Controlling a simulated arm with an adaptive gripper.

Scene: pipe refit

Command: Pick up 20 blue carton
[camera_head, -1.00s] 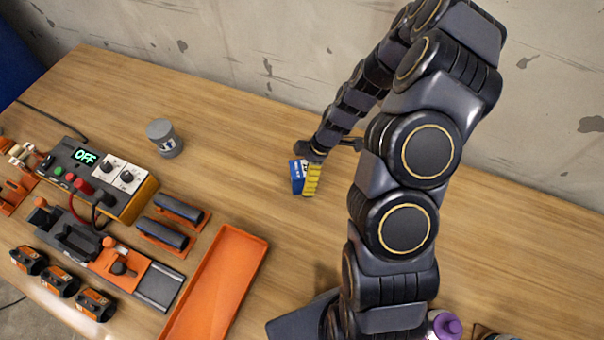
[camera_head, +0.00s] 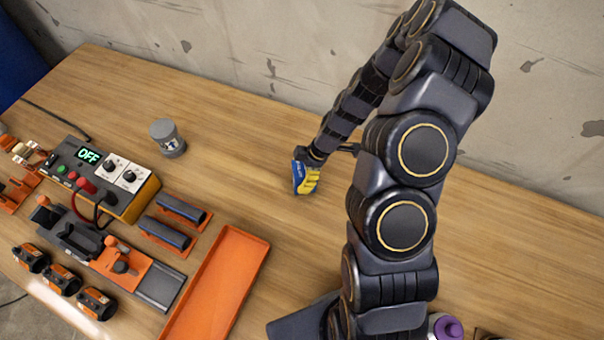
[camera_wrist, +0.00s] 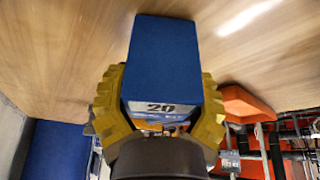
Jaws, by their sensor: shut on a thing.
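The blue carton (camera_wrist: 163,62) is in the wrist view, with a pale label reading "20" on its near face. My gripper (camera_wrist: 160,108) is shut on it, with a yellow ridged finger against each side. In the head view the carton (camera_head: 298,173) shows as a small blue box beside the yellow fingers of my gripper (camera_head: 312,180), over the table's middle. The carton looks slightly tilted there. I cannot tell for sure whether its lower end is clear of the table.
An orange tray (camera_head: 222,285) lies in front and to the left. A grey can (camera_head: 167,138) stands at the left. A control box reading OFF (camera_head: 100,178), two dark pipes (camera_head: 170,222) and orange clamps fill the left side. A purple-capped bottle (camera_head: 448,328) is at the lower right.

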